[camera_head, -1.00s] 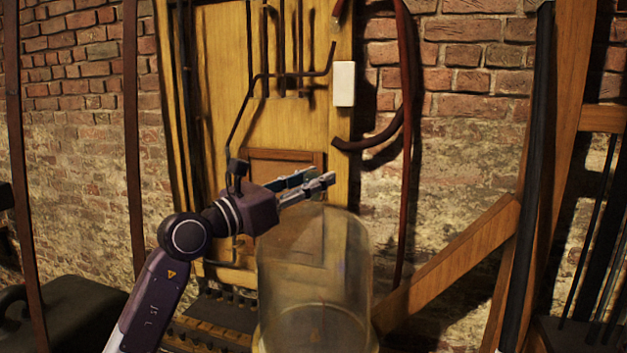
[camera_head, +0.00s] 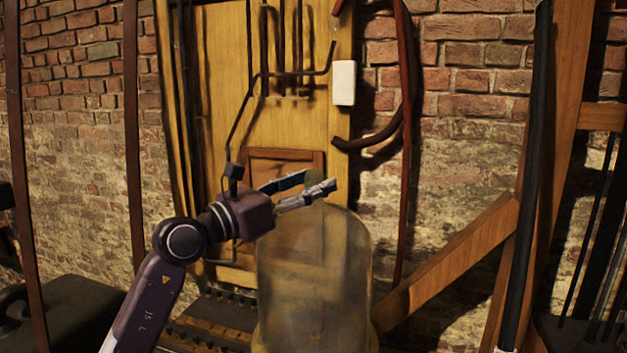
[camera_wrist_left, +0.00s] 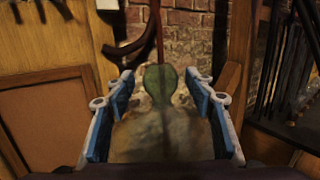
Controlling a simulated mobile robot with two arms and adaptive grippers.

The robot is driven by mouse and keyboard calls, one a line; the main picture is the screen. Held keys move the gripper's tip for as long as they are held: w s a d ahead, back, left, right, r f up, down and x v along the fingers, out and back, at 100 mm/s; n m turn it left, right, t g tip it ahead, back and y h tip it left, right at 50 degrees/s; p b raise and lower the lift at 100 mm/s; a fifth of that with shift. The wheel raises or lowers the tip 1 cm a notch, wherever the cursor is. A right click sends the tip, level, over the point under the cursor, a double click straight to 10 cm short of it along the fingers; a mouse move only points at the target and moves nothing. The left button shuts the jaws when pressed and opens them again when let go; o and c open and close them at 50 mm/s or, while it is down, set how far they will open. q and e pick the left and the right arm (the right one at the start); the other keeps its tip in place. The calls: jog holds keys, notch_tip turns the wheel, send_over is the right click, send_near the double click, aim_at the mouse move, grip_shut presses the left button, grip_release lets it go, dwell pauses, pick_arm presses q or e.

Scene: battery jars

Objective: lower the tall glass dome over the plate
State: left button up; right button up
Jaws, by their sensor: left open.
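The tall glass dome (camera_head: 314,275) stands upright at the lower middle of the head view. It is clear with a rounded top, and its lower end runs towards the bottom edge of the picture. My left gripper (camera_head: 318,185) is at the top of the dome, open, with a greenish knob (camera_head: 315,177) showing between its fingers. In the left wrist view the green knob (camera_wrist_left: 160,84) lies between the two blue-padded fingers, with a gap on each side. The dome's top (camera_wrist_left: 160,135) shows below it. I cannot make out the plate. My right gripper is not in view.
A wooden panel with dark pipes (camera_head: 290,110) and a brick wall (camera_head: 450,130) stand behind. A slanted wooden beam (camera_head: 450,262) is right of the dome. A black case (camera_head: 60,315) is at the lower left.

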pick_arm(q)
jog(key=r+v, duration=0.1)
jog(key=v, duration=1)
jog(key=shift+s+f, duration=0.15)
jog(key=shift+s, duration=0.1)
